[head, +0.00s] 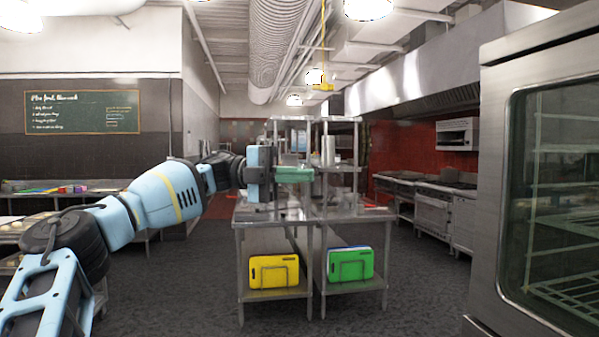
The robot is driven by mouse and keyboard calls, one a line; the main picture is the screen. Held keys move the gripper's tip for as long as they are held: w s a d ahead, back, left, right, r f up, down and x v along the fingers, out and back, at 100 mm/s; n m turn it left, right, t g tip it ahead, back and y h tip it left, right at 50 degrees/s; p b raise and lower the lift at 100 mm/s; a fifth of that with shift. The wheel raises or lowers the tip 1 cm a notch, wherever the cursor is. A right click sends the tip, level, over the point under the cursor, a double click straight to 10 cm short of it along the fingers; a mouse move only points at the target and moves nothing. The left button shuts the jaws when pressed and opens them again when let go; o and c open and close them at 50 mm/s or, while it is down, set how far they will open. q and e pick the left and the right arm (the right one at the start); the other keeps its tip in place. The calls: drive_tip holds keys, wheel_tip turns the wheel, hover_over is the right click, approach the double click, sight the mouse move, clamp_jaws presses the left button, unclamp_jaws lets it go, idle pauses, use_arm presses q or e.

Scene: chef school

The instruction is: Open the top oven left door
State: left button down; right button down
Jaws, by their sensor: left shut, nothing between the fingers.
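A large steel oven (495,180) fills the right edge of the head view, close to me. Its wide steel door frame surrounds a dark glass window (545,215), with wire racks showing behind it. The door looks closed. No handle shows, and the oven's right part is cut off by the picture edge. My left arm reaches in from the left, and my left gripper (296,174) is shut and empty near the middle of the view, well to the left of the oven and apart from it. My right gripper is out of view.
Steel tables (345,213) stand ahead, with a yellow board (274,271) and a green board (350,265) on their lower shelves. A cooking line (432,212) runs along the right back. Dark floor (420,290) is free between tables and oven.

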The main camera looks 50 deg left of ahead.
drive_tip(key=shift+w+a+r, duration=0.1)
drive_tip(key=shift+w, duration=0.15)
